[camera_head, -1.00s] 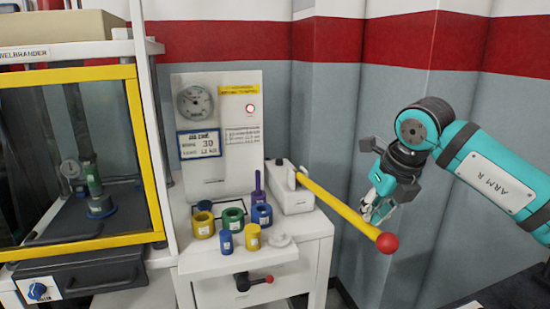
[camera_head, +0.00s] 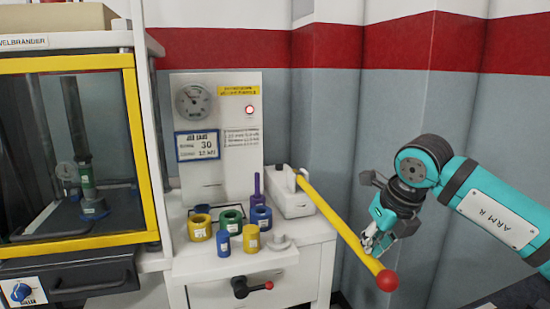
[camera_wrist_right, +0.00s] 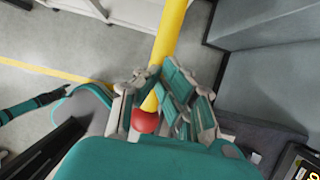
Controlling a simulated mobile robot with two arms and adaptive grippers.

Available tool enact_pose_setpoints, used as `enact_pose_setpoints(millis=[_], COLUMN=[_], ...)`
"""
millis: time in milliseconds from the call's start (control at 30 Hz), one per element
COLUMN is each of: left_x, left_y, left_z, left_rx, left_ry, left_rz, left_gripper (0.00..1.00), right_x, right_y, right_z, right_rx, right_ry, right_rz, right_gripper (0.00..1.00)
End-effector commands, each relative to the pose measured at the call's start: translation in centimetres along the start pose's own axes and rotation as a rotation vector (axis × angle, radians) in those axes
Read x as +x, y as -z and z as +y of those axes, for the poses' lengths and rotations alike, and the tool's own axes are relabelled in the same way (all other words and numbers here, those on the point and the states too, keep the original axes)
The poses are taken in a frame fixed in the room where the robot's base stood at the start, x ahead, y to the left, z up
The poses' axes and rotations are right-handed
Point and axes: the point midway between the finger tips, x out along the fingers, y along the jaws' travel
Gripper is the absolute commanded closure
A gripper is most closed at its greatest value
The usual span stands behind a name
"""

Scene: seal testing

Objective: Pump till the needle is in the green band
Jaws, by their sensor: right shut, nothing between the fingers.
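The pump lever is a long yellow bar (camera_head: 330,213) with a red ball (camera_head: 387,281) at its end, sloping down to the right from a white pump block (camera_head: 291,196). My right gripper (camera_head: 370,246) is shut at the lever just above the ball. In the right wrist view the yellow bar (camera_wrist_right: 168,40) runs by the fingers (camera_wrist_right: 157,80), with the red ball (camera_wrist_right: 145,122) close to the palm. My left gripper is not in view.
Several coloured rings and cylinders, such as a green ring (camera_head: 232,220), stand on the white cabinet top (camera_head: 215,267) left of the lever. A yellow-framed cabinet (camera_head: 147,150) is at the left. A wall corner stands behind the lever.

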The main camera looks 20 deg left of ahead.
Motion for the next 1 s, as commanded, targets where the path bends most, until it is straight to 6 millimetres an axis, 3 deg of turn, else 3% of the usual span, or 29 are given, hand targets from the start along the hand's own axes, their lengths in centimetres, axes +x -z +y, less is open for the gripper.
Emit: enact_pose_setpoints(millis=[33,300,667,767,1000], left_x=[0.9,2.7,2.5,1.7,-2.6], left_y=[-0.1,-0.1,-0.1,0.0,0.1], left_z=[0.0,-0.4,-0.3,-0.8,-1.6], left_rx=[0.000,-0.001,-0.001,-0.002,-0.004], left_ry=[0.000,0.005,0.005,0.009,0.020], left_rz=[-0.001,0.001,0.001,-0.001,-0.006], left_gripper=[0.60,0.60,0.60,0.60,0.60], right_x=[1.0,3.1,2.9,1.9,-3.7], right_y=[0.5,1.5,1.5,1.0,-1.7], right_z=[0.0,0.0,0.0,0.0,0.1], right_rx=[0.000,-0.001,-0.001,0.000,0.000], right_ry=[0.000,0.000,0.000,0.001,0.000], right_rz=[0.005,0.006,0.005,0.003,0.002], right_gripper=[1.00,1.00,1.00,1.00,1.00])
